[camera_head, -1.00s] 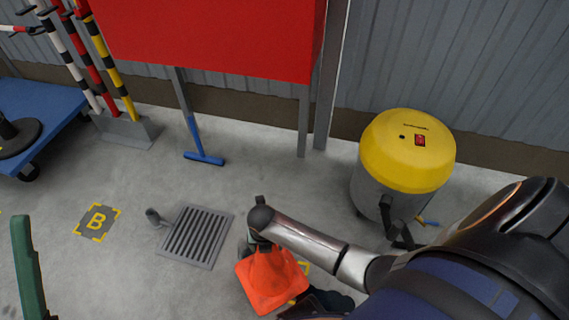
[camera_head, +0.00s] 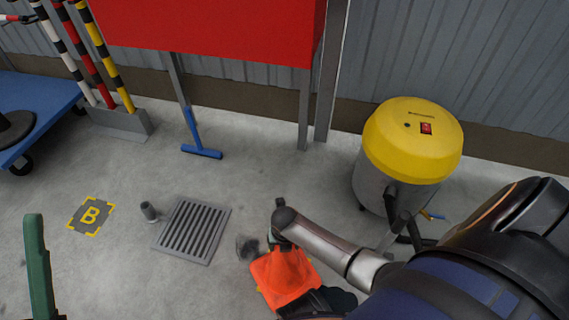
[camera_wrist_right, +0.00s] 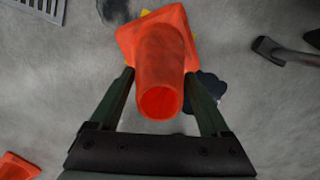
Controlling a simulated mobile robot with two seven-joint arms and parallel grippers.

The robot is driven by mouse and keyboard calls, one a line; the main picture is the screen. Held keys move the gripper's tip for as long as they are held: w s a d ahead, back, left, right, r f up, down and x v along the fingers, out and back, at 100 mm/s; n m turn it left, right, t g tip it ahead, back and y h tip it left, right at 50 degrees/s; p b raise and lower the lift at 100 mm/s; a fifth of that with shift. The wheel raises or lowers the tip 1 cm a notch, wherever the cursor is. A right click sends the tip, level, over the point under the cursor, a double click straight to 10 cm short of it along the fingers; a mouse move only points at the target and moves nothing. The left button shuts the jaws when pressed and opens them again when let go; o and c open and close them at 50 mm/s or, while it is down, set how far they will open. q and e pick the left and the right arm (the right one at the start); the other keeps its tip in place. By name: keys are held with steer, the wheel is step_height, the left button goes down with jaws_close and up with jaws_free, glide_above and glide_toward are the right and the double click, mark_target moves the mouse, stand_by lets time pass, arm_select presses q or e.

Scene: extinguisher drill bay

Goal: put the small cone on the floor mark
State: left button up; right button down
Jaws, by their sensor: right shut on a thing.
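The orange cone (camera_head: 284,276) is at the lower middle of the head view, beside my right arm. In the right wrist view the cone (camera_wrist_right: 162,60) lies between the two green fingers of my right gripper (camera_wrist_right: 160,82), which is shut on it. Its narrow open end faces the wrist camera and its square base points away. A floor mark (camera_head: 91,215) with a B and yellow corners is at the left. Another bit of yellow (camera_wrist_right: 146,13) shows beside the cone's base. One green finger of my left gripper (camera_head: 38,265) shows at the lower left; the other is out of view.
A floor drain (camera_head: 193,231) and a small grey post (camera_head: 149,211) lie between mark and cone. A yellow-topped drum (camera_head: 412,145) stands at right. A red board (camera_head: 210,30) and striped poles (camera_head: 90,60) stand behind. Another orange object (camera_wrist_right: 18,166) shows in the wrist view.

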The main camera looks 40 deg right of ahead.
jaws_free()
arm_select(q)
steer(key=shift+r, duration=0.1)
arm_select(e)
steer(key=w+a+r+m+t+y+p, duration=0.25)
steer(key=r+m+t, duration=0.2)
steer(key=r, duration=0.85)
steer(key=w+a+r+m+t+y+p, duration=0.1)
steer(key=w+a+r+m+t+p, duration=0.25)
steer(key=r, duration=0.85)
steer(key=w+a+r+m+t+y+p, duration=0.15)
steer(key=a+r+m+t, duration=0.35)
steer(key=r, duration=0.8)
arm_select(q)
step_height(320, 180, up, 8)
steer(key=shift+s+a+f+m, duration=0.15)
steer(key=shift+a+f+m, duration=0.05)
steer(key=shift+a+m, duration=0.2)
arm_select(e)
steer(key=s+r+m+t+y, duration=0.2)
steer(key=s+r+t+y, duration=0.2)
steer(key=r, duration=0.9)
steer(key=s+r+m+t+y, duration=0.2)
steer(key=s+r+t+y, duration=0.2)
steer(key=s+r+y, duration=0.3)
steer(key=s+r, duration=0.3)
steer(key=r, duration=0.4)
steer(key=shift+s+d+r, duration=0.15)
steer(key=shift+d+r, duration=0.05)
steer(key=shift+d, duration=0.1)
